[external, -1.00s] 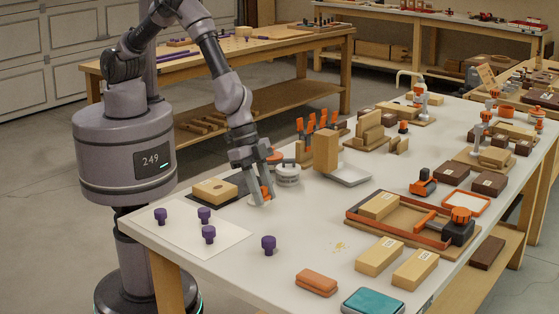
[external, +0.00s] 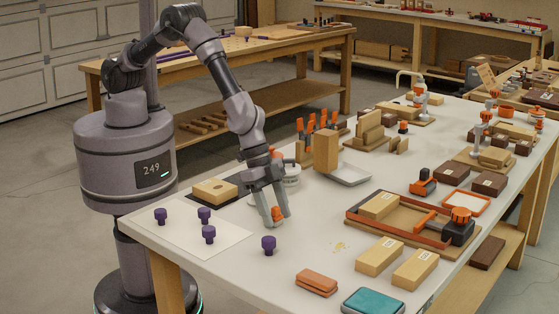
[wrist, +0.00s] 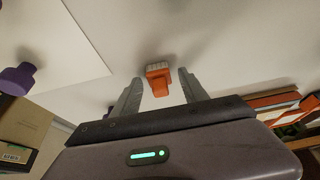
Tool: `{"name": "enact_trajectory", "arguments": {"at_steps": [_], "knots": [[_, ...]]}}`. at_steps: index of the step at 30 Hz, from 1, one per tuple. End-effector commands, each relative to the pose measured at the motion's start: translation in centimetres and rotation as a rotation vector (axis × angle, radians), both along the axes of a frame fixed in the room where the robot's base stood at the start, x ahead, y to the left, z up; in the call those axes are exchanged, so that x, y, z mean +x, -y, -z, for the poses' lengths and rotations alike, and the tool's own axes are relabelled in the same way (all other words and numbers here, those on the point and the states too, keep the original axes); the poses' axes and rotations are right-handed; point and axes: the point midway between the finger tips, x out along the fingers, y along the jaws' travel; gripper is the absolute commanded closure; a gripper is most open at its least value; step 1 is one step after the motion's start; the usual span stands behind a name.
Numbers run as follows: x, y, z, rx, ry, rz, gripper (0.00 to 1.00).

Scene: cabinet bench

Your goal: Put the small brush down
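The small brush (external: 277,213) has an orange handle and stands at the white bench top, right of the white sheet. In the wrist view the brush (wrist: 158,80) shows its orange body and a pale bristle block at the far end. My gripper (external: 275,216) points down over it, with one finger on each side. In the wrist view my gripper (wrist: 159,84) is open, with a clear gap between each finger and the brush. Whether the brush's underside fully rests on the bench is hard to tell.
Several purple knobs stand nearby, one (external: 268,245) just in front of my gripper. The white sheet (external: 190,240) lies to the left. A pale round container (external: 291,174) and a wooden block (external: 326,151) stand behind.

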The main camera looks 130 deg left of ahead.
Motion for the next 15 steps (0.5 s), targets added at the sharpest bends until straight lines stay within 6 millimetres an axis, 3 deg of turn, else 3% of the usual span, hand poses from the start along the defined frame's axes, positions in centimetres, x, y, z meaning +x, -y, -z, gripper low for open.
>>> {"name": "enact_trajectory", "arguments": {"at_steps": [5, 8, 15], "knots": [[0.0, 0.0, -0.1, 0.000, 0.000, 0.000, 0.49], [-0.2, 0.0, -1.2, 0.000, 0.002, 0.000, 0.49], [-2.7, 0.0, -7.6, 0.000, 0.003, 0.000, 0.49]]}}
